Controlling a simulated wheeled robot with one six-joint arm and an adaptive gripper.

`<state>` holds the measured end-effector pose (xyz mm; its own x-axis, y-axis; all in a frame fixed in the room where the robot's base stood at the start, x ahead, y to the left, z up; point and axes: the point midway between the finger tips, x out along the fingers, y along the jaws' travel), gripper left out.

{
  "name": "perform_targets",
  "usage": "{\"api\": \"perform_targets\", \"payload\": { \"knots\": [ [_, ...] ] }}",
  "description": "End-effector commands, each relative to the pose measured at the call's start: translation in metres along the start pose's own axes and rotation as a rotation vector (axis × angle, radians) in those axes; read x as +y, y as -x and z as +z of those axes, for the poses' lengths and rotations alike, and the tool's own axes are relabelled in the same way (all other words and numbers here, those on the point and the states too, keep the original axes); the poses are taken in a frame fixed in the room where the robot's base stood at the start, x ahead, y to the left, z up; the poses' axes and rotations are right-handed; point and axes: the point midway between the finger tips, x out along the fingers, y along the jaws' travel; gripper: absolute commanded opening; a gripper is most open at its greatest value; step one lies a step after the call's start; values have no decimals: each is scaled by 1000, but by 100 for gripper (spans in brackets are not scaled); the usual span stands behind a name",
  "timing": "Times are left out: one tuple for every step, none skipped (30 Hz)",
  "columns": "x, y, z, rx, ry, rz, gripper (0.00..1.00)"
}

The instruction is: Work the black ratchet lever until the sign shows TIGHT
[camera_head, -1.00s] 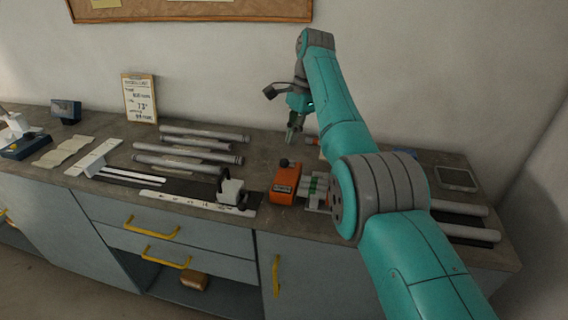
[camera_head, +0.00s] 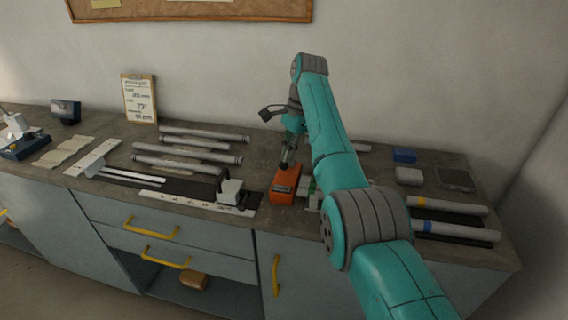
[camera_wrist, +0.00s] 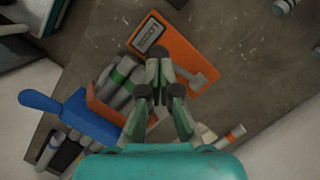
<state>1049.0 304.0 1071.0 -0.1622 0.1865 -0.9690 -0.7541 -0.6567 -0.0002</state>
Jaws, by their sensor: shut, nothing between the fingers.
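The orange ratchet box (camera_head: 285,185) stands on the bench at centre. It also shows in the wrist view (camera_wrist: 178,58), with a small dark sign (camera_wrist: 150,35) whose wording I cannot read. My gripper (camera_head: 286,164) points down at the top of the box, where the black lever knob was visible earlier. In the wrist view my gripper (camera_wrist: 158,56) is shut and empty, its tips over the box. The knob is hidden or merged with the dark fingertips, so I cannot tell whether they touch. A pale grey bar (camera_wrist: 196,80) lies across the box beside the fingers.
Green-banded tubes (camera_wrist: 122,78) and a blue handle (camera_wrist: 75,115) sit close beside the box. A white block (camera_head: 231,190) stands to the left, with several grey tubes (camera_head: 190,153) behind. More banded tubes (camera_head: 445,205) lie at right. The wall rises behind the bench.

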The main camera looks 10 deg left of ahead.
Motion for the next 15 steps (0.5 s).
{"api": "perform_targets", "payload": {
  "knots": [
    [0, -2, 0, 0, 0, 1, 0],
    [0, -3, -1, 0, 0, 1, 0],
    [0, -5, -1, 0, -1, 1, 0],
    [0, -7, -2, -1, -1, 2, 0],
    [0, -10, -2, -1, -1, 2, 0],
    [0, -13, -3, -1, -1, 2, 0],
    [0, -16, -4, -1, -1, 2, 0],
    [0, -20, -5, -1, -1, 2, 0],
    [0, -24, -6, -1, -1, 2, 0],
    [0, -27, -7, -1, -1, 2, 0],
    [0, -29, -8, -1, -1, 1, 0],
    [0, -33, -8, -1, -1, 2, 0],
    [0, -36, -9, -1, -1, 2, 0],
    [0, -38, -10, -1, -1, 2, 0],
    [0, -41, -10, -1, -1, 2, 0]
  ]
}}
